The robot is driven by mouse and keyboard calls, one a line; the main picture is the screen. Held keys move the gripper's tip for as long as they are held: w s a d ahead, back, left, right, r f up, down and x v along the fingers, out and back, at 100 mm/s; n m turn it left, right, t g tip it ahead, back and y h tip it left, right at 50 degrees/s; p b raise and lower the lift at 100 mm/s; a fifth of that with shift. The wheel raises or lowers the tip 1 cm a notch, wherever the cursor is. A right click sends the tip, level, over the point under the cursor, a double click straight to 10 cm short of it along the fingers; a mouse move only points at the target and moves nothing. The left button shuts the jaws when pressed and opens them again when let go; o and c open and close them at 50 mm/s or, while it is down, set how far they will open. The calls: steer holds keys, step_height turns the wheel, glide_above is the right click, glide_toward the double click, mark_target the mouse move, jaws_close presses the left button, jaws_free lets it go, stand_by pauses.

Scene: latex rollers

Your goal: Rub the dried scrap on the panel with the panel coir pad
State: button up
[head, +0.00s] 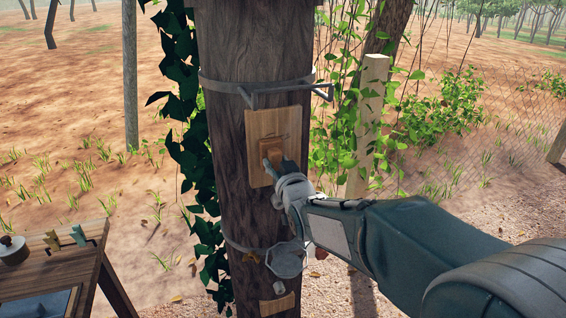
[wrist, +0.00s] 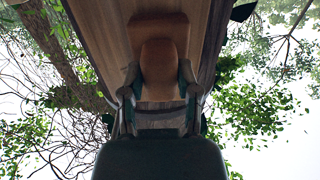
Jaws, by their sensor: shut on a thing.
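The wooden panel (head: 259,122) is fixed upright on the tree trunk. The coir pad (head: 264,154), an orange-brown block with a rounded grip, is at the panel's lower middle. My gripper (head: 271,164) is shut on it, coming from the lower right. In the wrist view the pad (wrist: 158,58) sits between my two fingers (wrist: 158,80), with the panel (wrist: 105,30) behind it. The pad appears to lie against the panel; I cannot tell whether it fully touches. I cannot make out the dried scrap clearly; the pad and gripper hide part of the panel.
A metal bracket (head: 285,88) juts out above the panel. A metal cup-like fitting (head: 286,260) hangs lower on the trunk (head: 225,60). Ivy (head: 185,110) climbs its left side. A wooden stand (head: 60,265) with clips and a lidded pot is at lower left.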

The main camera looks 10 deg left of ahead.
steer(key=shift+s+a, duration=0.45)
steer(key=shift+a, duration=0.3)
steer(key=shift+s+a, duration=0.4)
steer(key=shift+a, duration=0.3)
steer(key=shift+a+r, duration=0.1)
steer(key=shift+r, duration=0.85)
steer(key=shift+w+d, duration=0.9)
steer(key=shift+d, duration=0.6)
steer(key=shift+w+d, duration=0.85)
steer(key=shift+d, duration=0.65)
steer(key=shift+w+d, duration=0.9)
steer(key=shift+d, duration=0.6)
steer(key=v, duration=0.6)
steer(key=shift+s, duration=0.1)
steer(key=v, duration=0.3)
